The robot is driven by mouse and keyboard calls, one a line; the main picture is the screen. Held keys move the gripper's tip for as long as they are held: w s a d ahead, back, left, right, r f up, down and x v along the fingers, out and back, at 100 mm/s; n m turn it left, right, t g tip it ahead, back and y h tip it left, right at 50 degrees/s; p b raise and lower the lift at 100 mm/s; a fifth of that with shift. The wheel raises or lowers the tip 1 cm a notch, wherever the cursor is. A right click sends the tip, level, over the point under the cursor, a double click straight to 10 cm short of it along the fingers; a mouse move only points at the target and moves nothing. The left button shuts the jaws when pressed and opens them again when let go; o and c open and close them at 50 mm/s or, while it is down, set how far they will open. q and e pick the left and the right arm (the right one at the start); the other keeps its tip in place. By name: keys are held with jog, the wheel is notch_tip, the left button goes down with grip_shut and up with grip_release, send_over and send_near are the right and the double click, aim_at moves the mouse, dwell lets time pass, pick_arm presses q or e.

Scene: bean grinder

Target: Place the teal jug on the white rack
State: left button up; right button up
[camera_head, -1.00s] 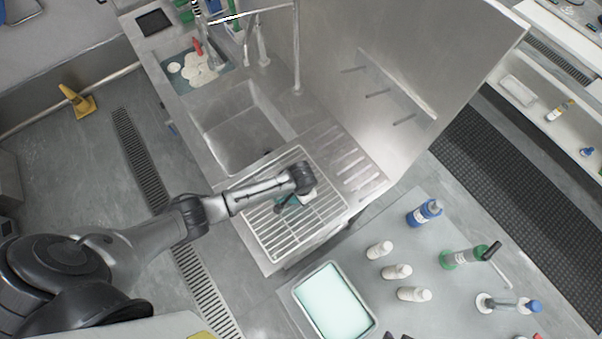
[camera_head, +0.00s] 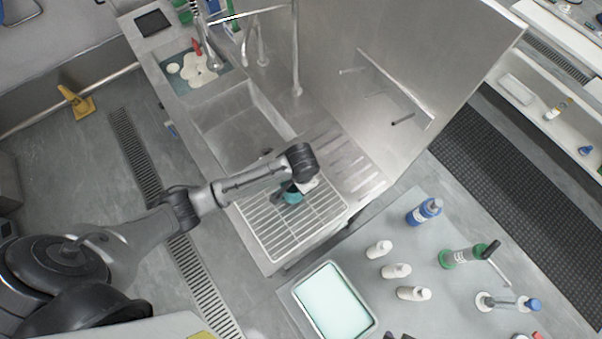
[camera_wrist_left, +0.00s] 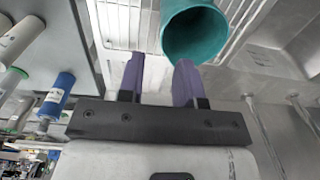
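The teal jug (camera_head: 293,197) is on the white wire rack (camera_head: 290,235), beside the sink, partly hidden by my left wrist and gripper. In the left wrist view the jug (camera_wrist_left: 193,30) shows its round open mouth towards the camera. My left gripper (camera_wrist_left: 158,75) has its two purple fingers spread, with clear space between them. The right-hand finger overlaps the jug's lower rim in that view; whether it touches is unclear. In the head view the left gripper (camera_head: 283,191) is just over the jug.
A sink basin (camera_head: 240,125) lies behind the rack, and a steel panel (camera_head: 400,70) rises to the right. A tray of pale liquid (camera_head: 333,303), several white bottles (camera_head: 396,271) and a blue bottle (camera_head: 424,212) stand on the front right table. The rack's front part is clear.

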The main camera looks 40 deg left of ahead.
pick_arm(q)
jog(key=shift+r, duration=0.8)
jog(key=s+d+t+h, duration=0.2)
jog(key=s+d, duration=0.2)
jog(key=s, duration=0.7)
jog(key=s+a+r+n, duration=0.1)
jog(key=s+a+r, duration=0.2)
jog(key=s, duration=0.2)
jog(key=s+a+r+t+y, duration=0.1)
jog(key=s+a+r, duration=0.1)
jog(key=s, duration=0.4)
jog(key=shift+a+r+n+t+y, duration=0.3)
jog(key=shift+a+r+n, duration=0.1)
jog(key=shift+r, duration=0.1)
